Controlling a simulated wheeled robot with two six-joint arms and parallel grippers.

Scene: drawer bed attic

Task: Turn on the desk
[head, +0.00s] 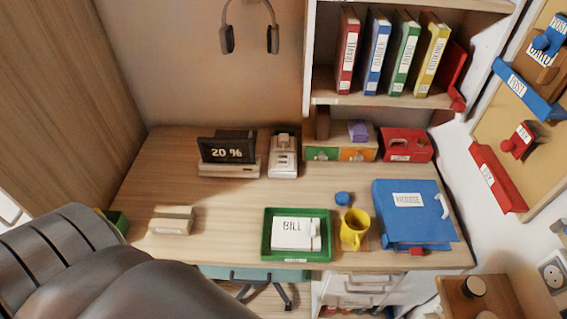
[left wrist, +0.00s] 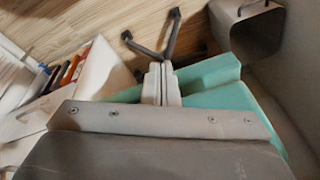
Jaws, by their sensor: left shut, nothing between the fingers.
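The wooden desk (head: 225,222) fills the middle of the head view. A dark screen (head: 228,151) reading "20 %" stands on it at the back left. Beside the screen is a white device (head: 284,156) with small parts on its top. A teal part (head: 250,273) shows under the desk's front edge. My left gripper (left wrist: 161,72) is shut and empty in the left wrist view, in front of a teal surface (left wrist: 210,82); I cannot tell whether they touch. In the head view my left arm hides the lower left, and the gripper is hidden. My right gripper is not in view.
A green tray (head: 268,254) with a paper marked "BILL", a yellow mug (head: 354,229) and a blue folder (head: 408,212) lie along the desk's front right. A shelf of binders (head: 378,50) rises behind. Dark legs (left wrist: 165,38) stand near the floor.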

